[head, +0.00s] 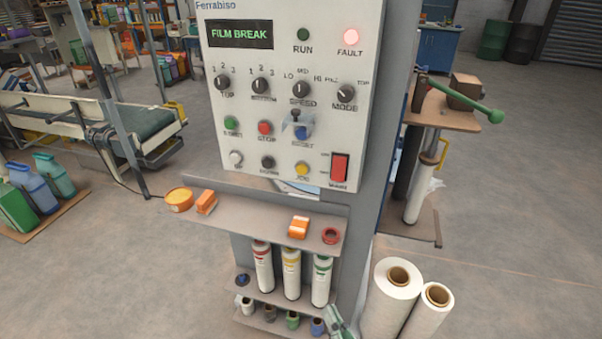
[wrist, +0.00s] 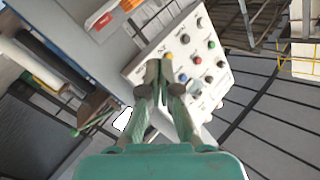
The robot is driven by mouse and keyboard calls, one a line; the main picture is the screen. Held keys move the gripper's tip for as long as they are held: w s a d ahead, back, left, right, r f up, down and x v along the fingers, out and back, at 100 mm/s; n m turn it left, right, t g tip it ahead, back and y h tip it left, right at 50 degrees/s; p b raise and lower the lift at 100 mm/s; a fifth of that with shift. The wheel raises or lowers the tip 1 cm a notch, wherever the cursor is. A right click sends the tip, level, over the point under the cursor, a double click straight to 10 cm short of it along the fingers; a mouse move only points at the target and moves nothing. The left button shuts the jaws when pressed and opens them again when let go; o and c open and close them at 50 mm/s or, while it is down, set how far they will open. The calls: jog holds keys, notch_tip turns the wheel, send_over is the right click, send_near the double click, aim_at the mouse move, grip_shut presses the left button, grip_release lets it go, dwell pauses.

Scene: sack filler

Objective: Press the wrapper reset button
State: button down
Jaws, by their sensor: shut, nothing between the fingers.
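The wrapper control panel (head: 277,184) faces me in the head view, with "FILM BREAK" on its display and the FAULT lamp lit. The blue reset button (head: 302,131) sits right of the red stop button (head: 265,128). A small clear cover (head: 296,115) appears raised above the blue button. In the wrist view the panel (wrist: 222,88) is rotated, and the blue button (wrist: 183,77) shows just right of the fingertips. My gripper (wrist: 160,68) is shut and empty, pointing toward the panel with the gap unclear. Part of it seems to show at the head view's bottom edge.
Film rolls (head: 391,300) stand on the floor at right. Yellow (head: 302,169) and black (head: 268,162) buttons sit below the reset button.

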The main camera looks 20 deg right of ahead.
aim_at(302, 133)
jog(key=w+a+r+m+t+y, duration=0.2)
jog(key=w+r+m, duration=0.2)
jog(key=w+r, duration=1.7)
notch_tip(302, 133, up, 3)
jog(key=shift+w+a+t, duration=0.15)
jog(key=shift+a+t, duration=0.05)
jog(key=shift+t, duration=0.1)
jog(key=w+d, duration=0.5)
jog(key=w, duration=0.2)
jog(key=shift+w+d, duration=0.15)
jog(key=shift+d, duration=0.05)
dwell(0.4)
jog(key=shift+w+d, duration=0.15)
jog(key=shift+w, duration=0.1)
